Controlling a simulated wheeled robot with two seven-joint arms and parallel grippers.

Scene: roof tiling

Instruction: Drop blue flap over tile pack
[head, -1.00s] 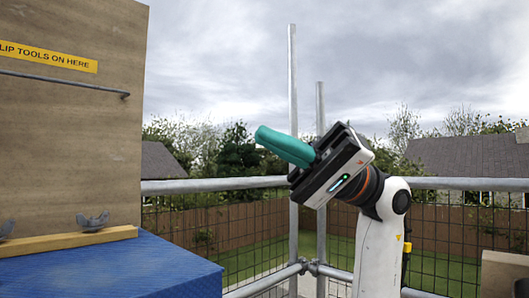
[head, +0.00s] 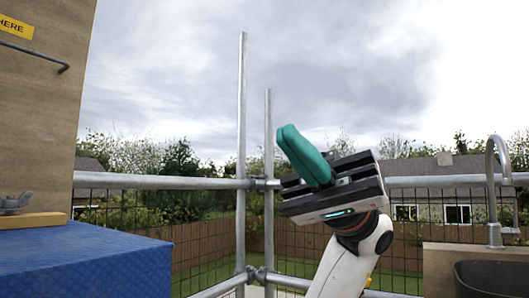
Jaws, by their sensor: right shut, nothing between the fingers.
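A blue textured sheet (head: 80,262) lies at the lower left, flat on top with its front side hanging down. I cannot tell from this view whether it is the flap, and no tile pack can be made out. My right gripper (head: 290,135) is raised to the right of the blue sheet, well apart from it. Its teal fingers are shut together, empty, and point up and to the left. My left gripper is not in view.
A wooden board (head: 45,110) with a yellow label (head: 14,27) and a metal rail stands at the left. Scaffold poles (head: 242,150) and a mesh guardrail (head: 150,181) stand behind. A tap (head: 493,190) and dark basin (head: 492,279) are at the right.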

